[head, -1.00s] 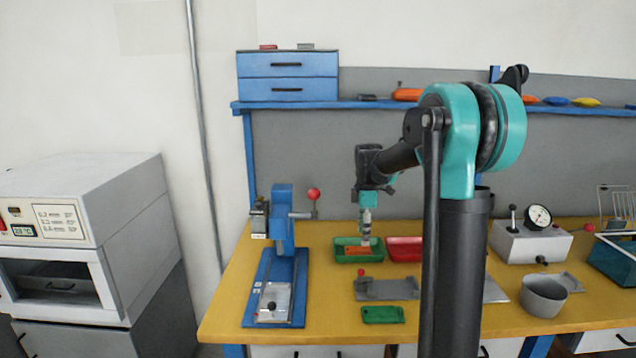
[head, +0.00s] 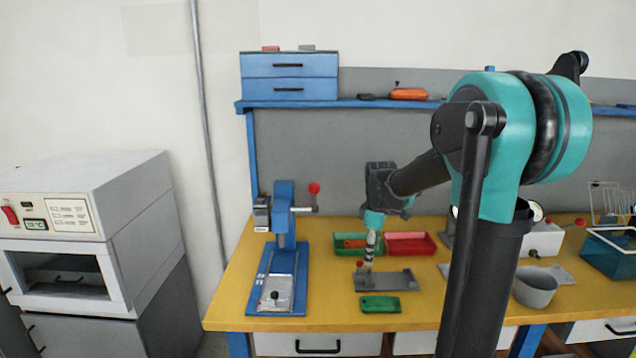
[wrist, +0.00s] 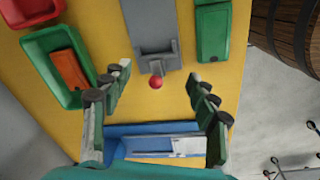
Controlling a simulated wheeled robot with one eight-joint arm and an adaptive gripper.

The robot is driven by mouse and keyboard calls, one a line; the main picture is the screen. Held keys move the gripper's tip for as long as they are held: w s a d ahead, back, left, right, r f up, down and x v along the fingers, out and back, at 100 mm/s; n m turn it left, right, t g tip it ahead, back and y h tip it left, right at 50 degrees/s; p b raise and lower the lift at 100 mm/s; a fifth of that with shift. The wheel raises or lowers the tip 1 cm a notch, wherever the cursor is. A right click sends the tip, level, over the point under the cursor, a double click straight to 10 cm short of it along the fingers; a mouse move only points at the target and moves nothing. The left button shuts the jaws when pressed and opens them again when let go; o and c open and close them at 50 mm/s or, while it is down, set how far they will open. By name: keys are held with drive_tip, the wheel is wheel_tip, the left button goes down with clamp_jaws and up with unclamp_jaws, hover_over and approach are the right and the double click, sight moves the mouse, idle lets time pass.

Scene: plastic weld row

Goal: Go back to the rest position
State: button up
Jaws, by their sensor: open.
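My gripper (head: 370,249) is above the yellow workbench (head: 240,310), near the grey plate fixture with a red knob (head: 400,281). In the wrist view my gripper (wrist: 155,112) has its fingers wide apart, with nothing held between them. An orange piece (head: 355,244) lies in the green tray (head: 342,250), and both also show in the wrist view, left of the fingers. A green part (head: 380,304) lies on the bench in front of the fixture.
A red tray (head: 410,243) stands right of the green one. A blue press with a red ball handle (head: 285,250) stands at the bench's left. A grey bowl (head: 535,288) and a gauge box (head: 541,240) are at right. A white oven (head: 80,220) stands left, apart from the bench.

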drive_tip(key=s+f+m, duration=0.1)
drive_tip(key=s+m, duration=0.1)
drive_tip(key=s, duration=0.2)
drive_tip(key=s+d+f+m+t, duration=0.1)
drive_tip(key=s+f+m, duration=0.1)
drive_tip(key=s, duration=0.1)
drive_tip(key=s+d+f+m, duration=0.1)
drive_tip(key=s+f+m, duration=0.1)
drive_tip(key=s, duration=0.2)
drive_tip(key=shift+s+m+t, duration=0.35)
drive_tip(key=shift+m+t, duration=0.05)
drive_tip(key=s+f+m+t, duration=0.1)
drive_tip(key=s+f+m, duration=0.4)
drive_tip(key=s, duration=0.4)
drive_tip(key=shift+s+d+f+m, duration=0.2)
drive_tip(key=shift+s+d+m, duration=0.2)
drive_tip(key=shift+m, duration=0.1)
